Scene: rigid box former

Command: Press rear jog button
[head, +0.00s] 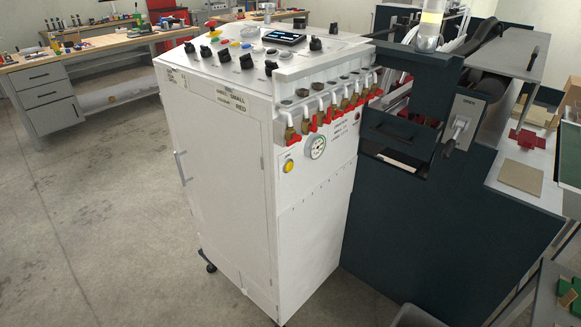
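A white control cabinet (222,170) stands at the middle of the head view. A round yellow button (289,166) sits on the side facing right, beside a round gauge (316,147). Labels are too small to read, so I cannot tell which one is the rear jog button. Neither of my grippers is in view.
Several valves with red handles (327,116) stick out along the cabinet's upper right edge. A dark machine (420,230) with a lever (457,132) adjoins it on the right. A workbench (90,55) stands at back left. The grey floor (90,210) at left is clear.

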